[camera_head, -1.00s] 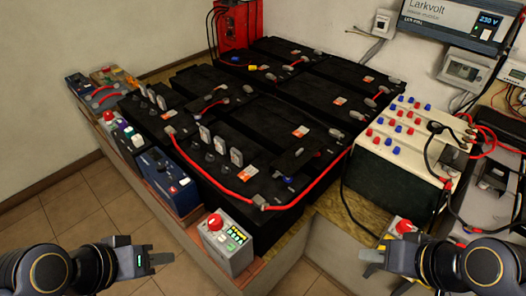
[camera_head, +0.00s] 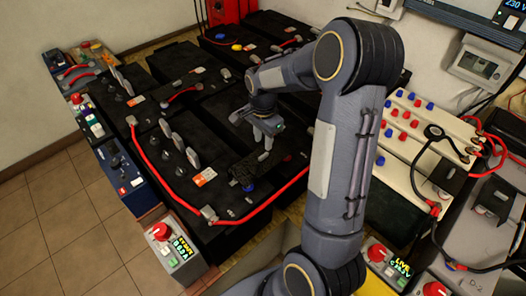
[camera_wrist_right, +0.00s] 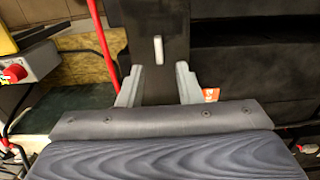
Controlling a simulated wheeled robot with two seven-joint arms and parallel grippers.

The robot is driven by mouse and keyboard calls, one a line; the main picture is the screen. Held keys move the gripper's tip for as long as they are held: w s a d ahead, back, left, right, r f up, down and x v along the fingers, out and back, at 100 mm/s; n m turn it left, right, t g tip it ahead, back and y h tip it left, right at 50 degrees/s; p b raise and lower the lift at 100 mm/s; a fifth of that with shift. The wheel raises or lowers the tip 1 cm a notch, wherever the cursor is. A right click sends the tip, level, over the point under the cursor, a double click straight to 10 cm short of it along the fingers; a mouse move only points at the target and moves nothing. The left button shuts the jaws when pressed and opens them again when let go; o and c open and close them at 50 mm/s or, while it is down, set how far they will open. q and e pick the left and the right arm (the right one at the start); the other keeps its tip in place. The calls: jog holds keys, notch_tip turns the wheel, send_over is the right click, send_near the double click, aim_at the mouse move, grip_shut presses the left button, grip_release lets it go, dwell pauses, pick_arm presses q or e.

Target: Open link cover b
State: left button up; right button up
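A black link cover (camera_head: 243,172) with a small pale grey tab lies on the near right battery block; I cannot read a letter on it. My right gripper (camera_head: 266,132) is just above this cover, pointing down. In the right wrist view a dark panel (camera_wrist_right: 150,22), which looks like the cover, runs up the middle with its pale upright tab (camera_wrist_right: 158,50). The right gripper's fingers (camera_wrist_right: 158,82) are apart on either side of the panel's line, with the tab ahead between them. Nothing is held. My left gripper is out of view.
A red cable (camera_head: 150,168) runs around the front of the batteries. A grey box with a red button (camera_head: 172,250) stands at the front. A white block with red and blue terminals (camera_head: 407,150) is to the right, partly behind my arm. Bare floor (camera_head: 60,220) lies left.

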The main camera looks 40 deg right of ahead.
aim_at(263, 155)
notch_tip(263, 155, down, 6)
jog(key=shift+f, duration=0.1)
jog(key=shift+c, duration=0.3)
grip_shut()
